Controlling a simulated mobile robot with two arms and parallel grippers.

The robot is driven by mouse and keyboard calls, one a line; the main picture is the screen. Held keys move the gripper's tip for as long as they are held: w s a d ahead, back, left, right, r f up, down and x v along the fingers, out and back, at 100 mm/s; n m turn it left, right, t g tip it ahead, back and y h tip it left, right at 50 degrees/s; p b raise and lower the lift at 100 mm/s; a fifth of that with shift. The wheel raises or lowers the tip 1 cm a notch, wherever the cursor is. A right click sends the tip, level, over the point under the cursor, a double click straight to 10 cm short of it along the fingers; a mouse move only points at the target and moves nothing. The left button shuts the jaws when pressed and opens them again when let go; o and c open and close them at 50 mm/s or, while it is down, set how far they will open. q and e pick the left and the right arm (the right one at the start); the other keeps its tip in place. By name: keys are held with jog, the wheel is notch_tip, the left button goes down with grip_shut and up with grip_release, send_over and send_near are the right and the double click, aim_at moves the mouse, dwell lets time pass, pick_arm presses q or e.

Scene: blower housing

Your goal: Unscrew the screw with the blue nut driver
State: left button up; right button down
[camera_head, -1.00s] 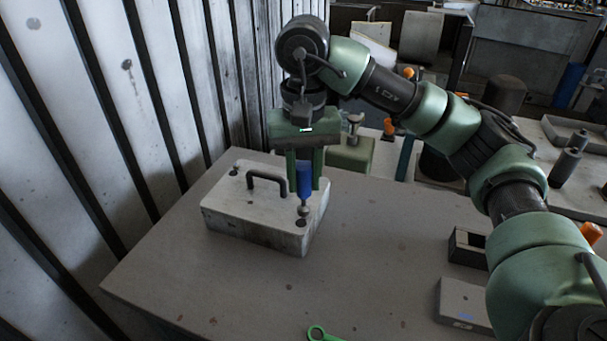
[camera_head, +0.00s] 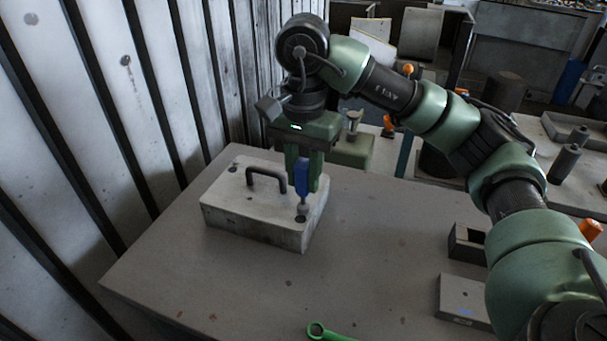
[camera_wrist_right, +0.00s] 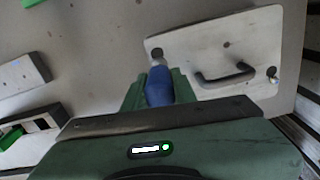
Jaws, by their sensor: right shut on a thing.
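The blower housing (camera_head: 250,217) is a pale block with a dark arched handle (camera_head: 268,176) on top. It stands on the table near the wall and also shows in the right wrist view (camera_wrist_right: 222,58). My right gripper (camera_head: 303,178) is shut on the blue nut driver (camera_head: 302,180), held upright with its metal tip down. The tip is over the housing's near right corner, at a dark round hole there. The driver also shows in the right wrist view (camera_wrist_right: 158,87). I cannot make out the screw under the tip. My left gripper is not in view.
A green ring-ended tool (camera_head: 318,330) lies at the table's front edge. A dark open box (camera_head: 467,246) and a grey block (camera_head: 463,302) are at the right. The table (camera_head: 375,240) between them and the housing is clear. A ribbed wall (camera_head: 120,110) is at the left.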

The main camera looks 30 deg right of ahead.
jog(key=shift+n, duration=0.8)
jog(key=c, duration=2)
grip_release()
grip_shut()
jog(key=shift+r, duration=0.1)
jog(key=shift+r, duration=0.1)
jog(key=shift+r+p, duration=3.65)
jog(key=shift+r, duration=0.3)
jog(key=shift+f, duration=0.1)
